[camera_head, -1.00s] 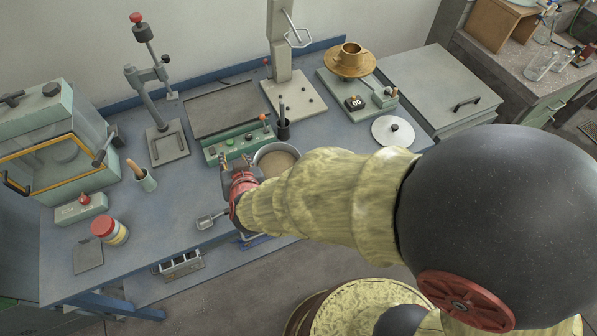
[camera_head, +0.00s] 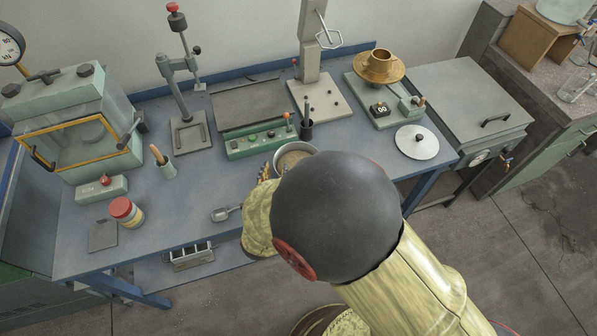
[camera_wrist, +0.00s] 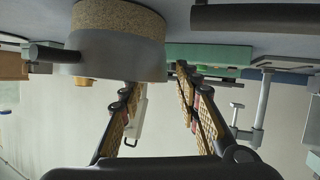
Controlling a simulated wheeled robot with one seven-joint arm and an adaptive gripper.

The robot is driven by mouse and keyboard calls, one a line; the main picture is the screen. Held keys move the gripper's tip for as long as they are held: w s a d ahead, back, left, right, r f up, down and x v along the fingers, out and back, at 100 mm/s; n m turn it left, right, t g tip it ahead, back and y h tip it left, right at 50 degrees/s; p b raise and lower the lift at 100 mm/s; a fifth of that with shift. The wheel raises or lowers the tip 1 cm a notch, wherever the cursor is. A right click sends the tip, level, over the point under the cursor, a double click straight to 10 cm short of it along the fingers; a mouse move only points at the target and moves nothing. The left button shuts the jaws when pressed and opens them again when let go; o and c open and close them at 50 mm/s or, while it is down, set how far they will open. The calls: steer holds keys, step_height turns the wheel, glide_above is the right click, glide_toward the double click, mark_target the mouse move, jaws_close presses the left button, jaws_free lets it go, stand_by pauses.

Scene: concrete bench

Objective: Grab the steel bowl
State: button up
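The steel bowl (camera_head: 278,157) stands on the blue bench in front of the green control box, with beige grainy material inside. My arm hides its front side in the head view. In the wrist view, which looks upside down, the bowl (camera_wrist: 115,60) is large at the upper left, and a dark handle-like bar shows at its left. My gripper (camera_wrist: 158,78) is open, its two padded fingers apart with nothing held between them. The bowl lies mostly left of the middle between the fingers; whether a finger touches it I cannot tell. In the head view my arm mostly hides the gripper.
A round lid (camera_head: 416,142) and a balance with a brass pan (camera_head: 379,66) are right. Bare bench lies left of the bowl.

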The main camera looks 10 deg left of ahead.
mark_target(278, 158)
steer(key=b+x, duration=0.1)
steer(key=x, duration=0.4)
steer(key=c, duration=0.3)
jaws_close()
stand_by(0.9)
